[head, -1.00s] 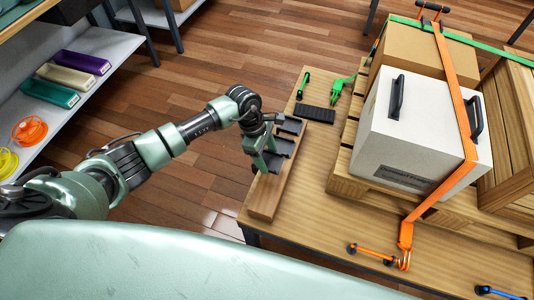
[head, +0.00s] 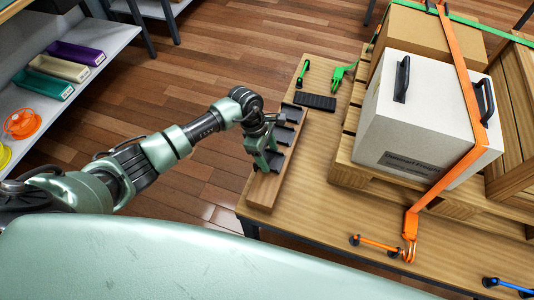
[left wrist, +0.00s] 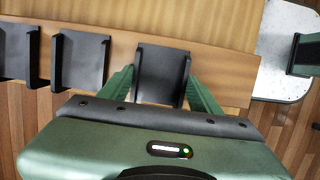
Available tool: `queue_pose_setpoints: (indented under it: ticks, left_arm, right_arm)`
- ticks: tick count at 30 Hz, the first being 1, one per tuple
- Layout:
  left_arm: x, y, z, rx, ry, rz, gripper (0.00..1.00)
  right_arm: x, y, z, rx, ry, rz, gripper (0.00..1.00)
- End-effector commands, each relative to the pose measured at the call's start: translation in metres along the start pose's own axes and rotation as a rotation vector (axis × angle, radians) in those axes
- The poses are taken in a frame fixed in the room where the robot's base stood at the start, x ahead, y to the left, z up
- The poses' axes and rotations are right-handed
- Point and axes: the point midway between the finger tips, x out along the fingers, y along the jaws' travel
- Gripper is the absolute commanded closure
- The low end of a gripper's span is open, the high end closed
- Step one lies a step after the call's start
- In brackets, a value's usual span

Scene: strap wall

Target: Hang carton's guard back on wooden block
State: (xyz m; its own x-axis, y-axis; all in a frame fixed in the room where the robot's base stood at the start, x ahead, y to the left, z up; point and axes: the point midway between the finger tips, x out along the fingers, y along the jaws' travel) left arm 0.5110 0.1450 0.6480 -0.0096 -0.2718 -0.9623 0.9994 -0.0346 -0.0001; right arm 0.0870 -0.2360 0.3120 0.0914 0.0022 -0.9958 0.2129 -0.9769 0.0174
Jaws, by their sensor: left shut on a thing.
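The wooden block (head: 263,193) is a long bar lying along the table's left edge, also in the left wrist view (left wrist: 225,77). My left gripper (head: 266,162) is at its near part, shut on a black guard (left wrist: 160,75); in the left wrist view the green fingers sit on either side of this guard. The guard is against the block; I cannot tell whether it hangs there freely. Two more black guards (left wrist: 82,60) (left wrist: 18,55) sit in a row beside it on the block. The brown carton (head: 420,35) stands on the pallet at the back.
A white case (head: 415,125) with black handles stands on the pallet (head: 355,175) under an orange strap (head: 462,90). A black ribbed strip (head: 315,102), a green buckle (head: 340,73) and an orange ratchet (head: 378,245) lie on the table (head: 310,205). The table's front middle is clear.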

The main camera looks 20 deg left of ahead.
Motion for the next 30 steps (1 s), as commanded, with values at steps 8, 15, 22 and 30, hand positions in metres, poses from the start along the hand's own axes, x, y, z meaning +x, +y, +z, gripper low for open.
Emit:
queue_pose_setpoints:
  ticks: [8, 15, 22, 30]
  left_arm:
    - [0.0, 0.0, 0.001, -0.001, -0.001, 0.001, 0.78]
    - [0.0, 0.0, 0.001, -0.001, 0.0, 0.0, 0.11]
    - [-0.004, 0.001, 0.0, -0.001, 0.0, 0.001, 0.11]
    - [-0.045, 0.001, -0.001, 0.001, 0.002, 0.004, 0.11]
  right_arm:
    - [0.0, 0.001, 0.0, 0.0, 0.0, 0.001, 0.64]
    - [0.0, 0.001, 0.0, 0.0, 0.0, 0.001, 0.64]
    - [0.0, 0.0, 0.0, 0.0, 0.0, 0.0, 0.64]
    - [0.002, 0.0, 0.0, 0.0, 0.0, 0.0, 0.64]
